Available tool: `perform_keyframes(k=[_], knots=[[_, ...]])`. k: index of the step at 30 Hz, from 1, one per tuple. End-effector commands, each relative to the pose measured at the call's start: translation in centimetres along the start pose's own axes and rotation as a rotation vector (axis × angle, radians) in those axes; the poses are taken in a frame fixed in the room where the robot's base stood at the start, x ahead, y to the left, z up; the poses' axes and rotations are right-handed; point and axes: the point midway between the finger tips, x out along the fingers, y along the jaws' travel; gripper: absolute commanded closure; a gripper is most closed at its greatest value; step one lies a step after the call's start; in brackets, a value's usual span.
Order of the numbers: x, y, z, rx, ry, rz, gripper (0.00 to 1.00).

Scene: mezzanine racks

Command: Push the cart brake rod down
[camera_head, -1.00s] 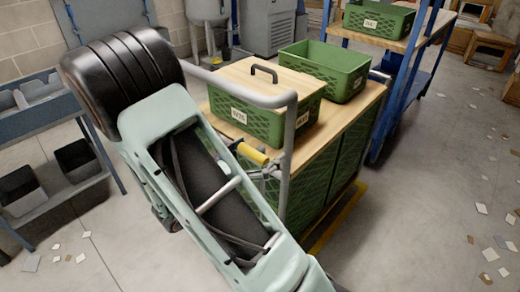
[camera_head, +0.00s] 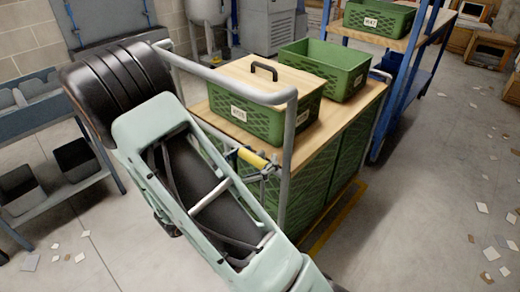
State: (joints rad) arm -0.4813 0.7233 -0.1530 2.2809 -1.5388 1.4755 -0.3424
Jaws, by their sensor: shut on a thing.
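The cart (camera_head: 338,172) has green mesh sides, a wooden top and a grey tubular push handle (camera_head: 230,86). The brake rod (camera_head: 253,157), with a yellow grip, slants across the handle end below the rail. My gripper (camera_head: 268,171) shows only as a small grey part at the rod's right end, just left of the handle's upright post. It is shut on the rod. My pale green arm hides the rest of the gripper and the rod's lower left part.
A lidded green crate (camera_head: 262,122) and an open green crate (camera_head: 344,84) stand on the cart. A blue-framed rack (camera_head: 389,100) stands behind right, a bin shelf (camera_head: 30,137) at left. Scraps litter the right floor (camera_head: 440,215).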

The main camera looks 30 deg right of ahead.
Motion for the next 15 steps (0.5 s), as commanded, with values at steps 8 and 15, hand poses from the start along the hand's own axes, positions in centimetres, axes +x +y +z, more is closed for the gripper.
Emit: perform_keyframes(k=[8, 15], knots=[[-0.1, 0.6, -2.9, 0.002, 0.006, 0.003, 0.68], [-0.2, 0.6, -3.0, 0.002, 0.011, 0.004, 0.23]])
